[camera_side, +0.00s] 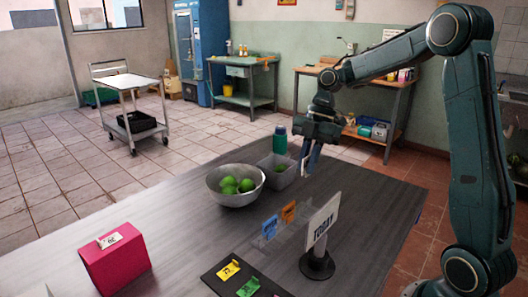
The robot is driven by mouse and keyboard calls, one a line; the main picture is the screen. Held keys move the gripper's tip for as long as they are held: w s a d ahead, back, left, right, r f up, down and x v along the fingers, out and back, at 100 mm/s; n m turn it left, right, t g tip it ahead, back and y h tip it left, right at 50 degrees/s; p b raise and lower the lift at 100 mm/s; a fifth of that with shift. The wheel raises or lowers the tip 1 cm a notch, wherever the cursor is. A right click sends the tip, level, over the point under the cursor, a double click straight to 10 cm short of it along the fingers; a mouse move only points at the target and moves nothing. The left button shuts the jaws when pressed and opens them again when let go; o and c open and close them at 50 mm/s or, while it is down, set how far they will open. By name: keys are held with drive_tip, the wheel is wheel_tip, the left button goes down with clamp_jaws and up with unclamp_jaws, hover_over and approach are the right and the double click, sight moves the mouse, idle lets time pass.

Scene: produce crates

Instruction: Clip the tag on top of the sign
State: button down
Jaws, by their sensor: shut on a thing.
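The sign (323,222) is a white upright board lettered "TODAY" on a round black base (317,265), at the right of the table. Nothing shows on its top edge. My gripper (307,168) is above and behind the sign, apart from it, pointing down. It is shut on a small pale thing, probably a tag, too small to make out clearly. An orange tag (289,212) and a blue tag (270,227) stand left of the sign. A yellow tag (228,270) and a green tag (248,287) lie on a dark mat (214,282).
A metal bowl (234,199) of green fruit and a grey bin (287,183) stand behind the tags, with a green bottle (280,140) beyond. A pink box (114,263) with a white label is at front left. The table (180,220) between is clear.

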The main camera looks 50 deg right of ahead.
drive_tip(key=s+a+r, duration=0.6)
drive_tip(key=a+r, duration=0.1)
drive_tip(key=a, duration=0.1)
wheel_tip(320, 180, up, 3)
hover_over(324, 207)
drive_tip(key=shift+d+r, duration=0.15)
drive_tip(key=shift+d, duration=0.2)
drive_tip(key=shift+f, duration=2.6)
drive_tip(key=shift+f, duration=1.3)
idle(2.4)
